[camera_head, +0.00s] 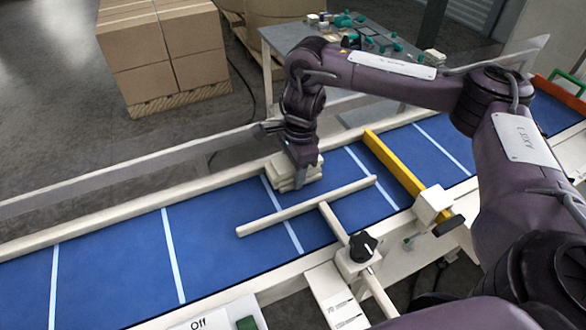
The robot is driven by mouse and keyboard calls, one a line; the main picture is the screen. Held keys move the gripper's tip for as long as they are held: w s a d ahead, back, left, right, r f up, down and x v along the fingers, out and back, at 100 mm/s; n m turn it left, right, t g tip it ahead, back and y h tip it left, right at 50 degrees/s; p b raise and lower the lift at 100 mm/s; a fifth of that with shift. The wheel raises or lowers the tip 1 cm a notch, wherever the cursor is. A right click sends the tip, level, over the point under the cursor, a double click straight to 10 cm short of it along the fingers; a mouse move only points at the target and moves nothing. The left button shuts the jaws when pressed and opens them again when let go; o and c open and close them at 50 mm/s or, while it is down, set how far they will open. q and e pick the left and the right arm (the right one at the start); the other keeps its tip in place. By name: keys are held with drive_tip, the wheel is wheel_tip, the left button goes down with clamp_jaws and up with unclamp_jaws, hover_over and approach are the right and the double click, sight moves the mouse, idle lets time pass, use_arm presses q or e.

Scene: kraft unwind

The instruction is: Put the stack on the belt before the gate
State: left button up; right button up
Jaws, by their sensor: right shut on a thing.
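A small pale stack (289,175) is at the blue belt (215,222), close to the belt's far side and over a white cross line. My right gripper (304,162) points down at the stack and is shut on it. The fingers are small here, and I cannot tell whether the stack rests on the belt or is just above it. A yellow bar (395,165), which looks like the gate, lies across the belt to the right of the stack. My left gripper is not in view.
A cream guide rail (305,206) stands over the belt in front of the stack, on an arm with a black knob (362,246). Boxes (163,50) stand on a pallet at the back left. A grey table (290,37) holds small parts. The belt's left part is clear.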

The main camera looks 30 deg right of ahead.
drive_tip(key=shift+f, duration=0.1)
drive_tip(key=o, duration=0.8)
drive_tip(key=shift+c, duration=0.2)
drive_tip(key=shift+r, duration=0.3)
drive_tip(key=r, duration=0.4)
drive_tip(key=d+r+p, duration=0.1)
drive_tip(key=r, duration=0.6)
drive_tip(key=shift+d+r, duration=0.15)
drive_tip(key=shift+r, duration=0.15)
drive_tip(key=shift+s+f, duration=0.1)
